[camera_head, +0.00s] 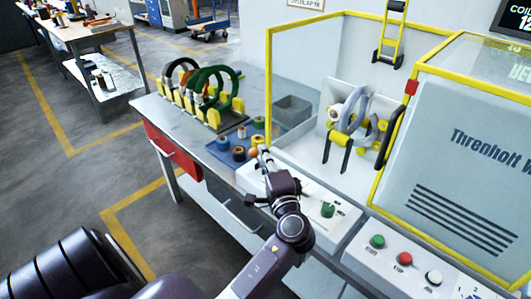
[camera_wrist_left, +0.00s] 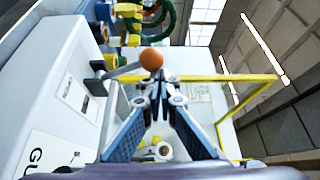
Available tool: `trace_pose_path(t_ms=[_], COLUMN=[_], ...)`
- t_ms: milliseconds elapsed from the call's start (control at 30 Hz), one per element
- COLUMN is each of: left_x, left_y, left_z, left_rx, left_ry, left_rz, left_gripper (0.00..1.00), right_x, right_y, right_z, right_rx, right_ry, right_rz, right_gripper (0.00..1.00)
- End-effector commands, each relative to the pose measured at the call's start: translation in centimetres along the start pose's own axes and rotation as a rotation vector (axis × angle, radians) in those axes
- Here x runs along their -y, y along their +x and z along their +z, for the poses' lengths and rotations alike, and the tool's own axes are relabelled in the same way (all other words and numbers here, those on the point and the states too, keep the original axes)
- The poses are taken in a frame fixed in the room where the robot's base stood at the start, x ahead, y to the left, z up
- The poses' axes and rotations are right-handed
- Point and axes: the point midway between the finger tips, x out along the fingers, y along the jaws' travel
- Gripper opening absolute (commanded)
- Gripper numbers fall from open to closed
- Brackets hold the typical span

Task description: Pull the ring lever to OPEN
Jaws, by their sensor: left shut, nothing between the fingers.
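The ring lever's orange ball knob (camera_head: 253,153) shows just beside my left gripper's tips in the head view. In the left wrist view the orange ball (camera_wrist_left: 151,59) sits on a thin grey arm (camera_wrist_left: 125,70) that comes from a pivot on the white control panel (camera_wrist_left: 60,75). My left gripper (camera_head: 264,153) is shut and empty; its tips (camera_wrist_left: 161,84) show just below the ball in the wrist view. I cannot tell whether they touch it. The lever's arm and its OPEN mark are hidden or unreadable in the head view. My right gripper is not in view.
A blue tray (camera_head: 218,153) of tape rolls and a rack of coils (camera_head: 205,112) stand left.

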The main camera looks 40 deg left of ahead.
Motion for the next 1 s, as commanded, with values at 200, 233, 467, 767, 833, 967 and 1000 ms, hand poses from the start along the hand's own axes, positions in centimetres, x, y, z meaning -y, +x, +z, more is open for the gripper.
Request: trace_pose_path(t_ms=[200,233,467,767,833,967,1000], left_x=[-0.2,-0.2,-0.3,-0.2,-0.2,-0.1,-0.1], left_y=[-0.6,-0.9,-5.5,-10.8,-11.4,-12.0,-12.0], left_z=[0.5,0.5,0.2,-0.2,-0.2,-0.3,-0.3], left_rx=[0.013,0.013,0.006,0.001,0.001,-0.001,-0.001], left_ry=[0.004,0.004,0.004,0.003,0.004,0.003,0.003], left_rz=[0.003,0.004,0.007,0.004,0.002,0.001,0.001], left_gripper=[0.00,0.00,0.00,0.00,0.00,0.00,0.00], right_x=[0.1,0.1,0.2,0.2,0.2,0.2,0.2], right_y=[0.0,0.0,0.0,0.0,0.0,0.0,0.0], right_z=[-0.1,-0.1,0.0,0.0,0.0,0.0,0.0], right_rx=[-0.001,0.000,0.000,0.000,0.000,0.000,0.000], right_ry=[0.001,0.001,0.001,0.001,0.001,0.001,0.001], right_rz=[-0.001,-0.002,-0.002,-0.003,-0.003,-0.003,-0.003], right_gripper=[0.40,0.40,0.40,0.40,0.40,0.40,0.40])
